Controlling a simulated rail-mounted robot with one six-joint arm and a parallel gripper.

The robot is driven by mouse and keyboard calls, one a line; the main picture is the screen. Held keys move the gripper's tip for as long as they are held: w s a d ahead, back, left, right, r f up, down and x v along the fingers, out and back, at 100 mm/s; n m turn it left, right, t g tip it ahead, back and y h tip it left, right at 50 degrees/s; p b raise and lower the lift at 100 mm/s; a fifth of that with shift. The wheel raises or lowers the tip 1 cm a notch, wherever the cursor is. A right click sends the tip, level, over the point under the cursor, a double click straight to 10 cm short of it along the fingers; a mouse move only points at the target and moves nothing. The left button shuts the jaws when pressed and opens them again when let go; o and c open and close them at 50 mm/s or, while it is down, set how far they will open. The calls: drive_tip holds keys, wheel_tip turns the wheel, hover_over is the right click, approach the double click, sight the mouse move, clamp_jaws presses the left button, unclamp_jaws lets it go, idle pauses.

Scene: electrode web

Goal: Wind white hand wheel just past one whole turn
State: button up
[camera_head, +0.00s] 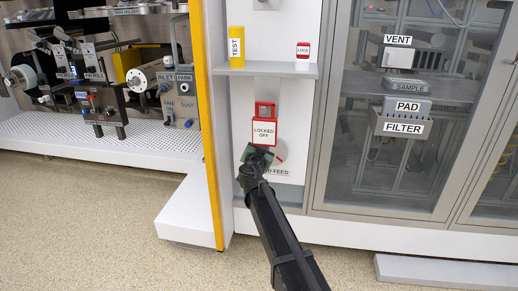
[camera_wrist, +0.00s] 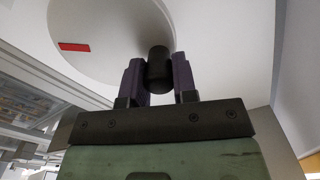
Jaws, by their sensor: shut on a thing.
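The white hand wheel (camera_wrist: 100,30) fills the upper part of the wrist view as a round pale disc with a red mark (camera_wrist: 74,47) at its left. A dark cylindrical handle (camera_wrist: 158,58) stands out from the wheel near its lower right rim. My gripper (camera_wrist: 158,78) has its two dark fingers on either side of this handle and is shut on it. In the head view my gripper (camera_head: 258,153) is at the panel below the red "LOCKED OFF" tag (camera_head: 264,131). Only part of the wheel (camera_head: 280,149) shows there, mostly hidden behind the gripper and tag.
A label ending in "FEED" (camera_head: 277,172) is partly covered below the wheel. A shelf (camera_head: 265,70) above holds a yellow "TEST" cylinder (camera_head: 236,46) and a "LOCK" tag (camera_head: 303,55). A yellow post (camera_head: 207,130) stands at the left, a glass-doored cabinet (camera_head: 325,130) at the right.

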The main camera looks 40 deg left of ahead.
drive_tip(key=d+m, duration=0.1)
drive_tip(key=m, duration=0.2)
drive_tip(key=w+d+m, duration=0.1)
drive_tip(key=m, duration=0.3)
drive_tip(key=w+d+r+m+p, duration=0.1)
drive_tip(key=m, duration=0.3)
drive_tip(key=shift+w+d+r, duration=0.1)
drive_tip(key=shift+w+d, duration=0.05)
drive_tip(key=shift+d, duration=0.15)
idle(0.4)
drive_tip(key=o, duration=0.9)
drive_tip(key=v, duration=1)
drive_tip(key=shift+s+d, duration=0.25)
drive_tip(key=shift+s, duration=0.05)
